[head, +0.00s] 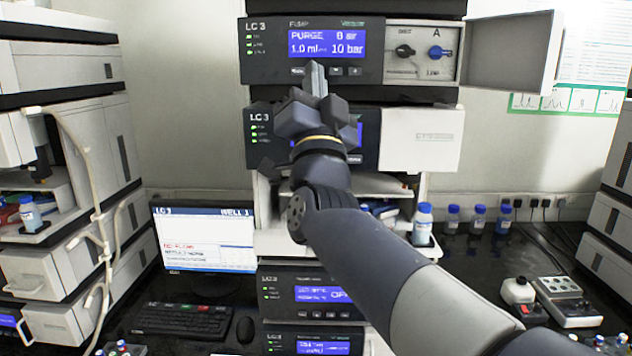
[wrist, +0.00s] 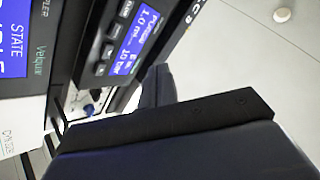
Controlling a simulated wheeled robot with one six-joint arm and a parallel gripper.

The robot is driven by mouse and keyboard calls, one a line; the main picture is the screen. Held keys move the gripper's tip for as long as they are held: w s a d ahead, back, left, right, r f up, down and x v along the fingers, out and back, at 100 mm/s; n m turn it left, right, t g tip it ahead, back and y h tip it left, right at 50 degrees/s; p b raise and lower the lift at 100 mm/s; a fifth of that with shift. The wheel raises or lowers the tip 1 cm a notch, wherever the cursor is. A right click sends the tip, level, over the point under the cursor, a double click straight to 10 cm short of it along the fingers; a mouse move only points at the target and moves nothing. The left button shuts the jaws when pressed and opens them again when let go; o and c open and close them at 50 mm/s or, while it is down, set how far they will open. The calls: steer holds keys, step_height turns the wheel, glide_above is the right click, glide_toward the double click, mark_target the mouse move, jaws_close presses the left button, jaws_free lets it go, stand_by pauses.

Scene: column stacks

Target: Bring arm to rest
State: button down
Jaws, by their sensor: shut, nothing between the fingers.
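My gripper (head: 316,80) is raised in front of the middle instrument stack in the head view, its fingertips pointing up and together. Its fingers overlap the lower edge of the upper pump module (head: 312,48), whose screen reads PURGE, 1.0 ml and 10 bar. I cannot tell whether they touch it. In the wrist view the closed fingers (wrist: 157,86) show beside the same pump screen (wrist: 139,30), with nothing held. My forearm reaches in from the lower right and hides part of the second module (head: 262,135).
A white door (head: 512,52) stands open beside two knobs, the right one blue (head: 436,52). A white bottle (head: 423,225) with a blue cap stands right of my arm. A monitor (head: 205,238) and keyboard (head: 182,320) are lower left. Side stacks flank the bench; bare wall (head: 190,100) lies between.

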steer(key=shift+s+a+b, duration=0.1)
steer(key=shift+s+b, duration=0.2)
steer(key=shift+s, duration=0.95)
steer(key=w, duration=0.1)
steer(key=w+b, duration=0.1)
steer(key=w, duration=0.3)
steer(key=shift+w+f+b, duration=0.2)
steer(key=shift+f+b, duration=0.1)
steer(key=shift+b, duration=0.05)
